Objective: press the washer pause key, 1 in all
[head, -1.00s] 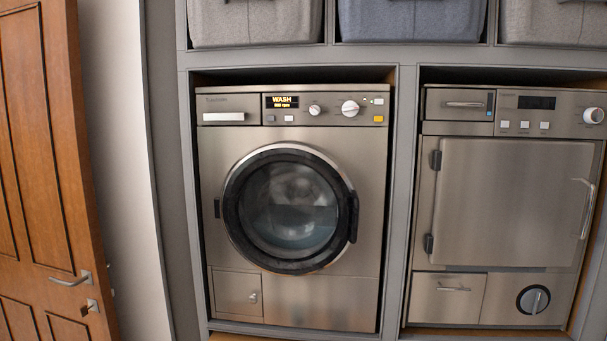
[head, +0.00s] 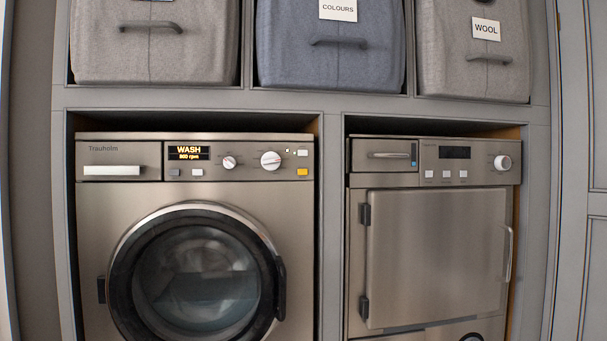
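The washer (head: 105,215) stands on the left in the head view, with a round dark-rimmed door (head: 197,280) that is shut. Its lit display (head: 188,153) reads WASH and 800 rpm. Two small keys, one grey (head: 175,172) and one pale (head: 197,172), sit under the display. Two round knobs (head: 270,160) are to the right of it. At the panel's right end are a white key (head: 303,153) and a yellow key (head: 302,172). Key labels are too small to read, so I cannot tell which is pause. My gripper is not in view.
A second machine (head: 435,255) with a square shut door and dark display stands to the right. Grey and blue fabric bins (head: 330,70) fill the shelf above, two labelled COLOURS and WOOL. A grey frame (head: 331,240) separates the machines.

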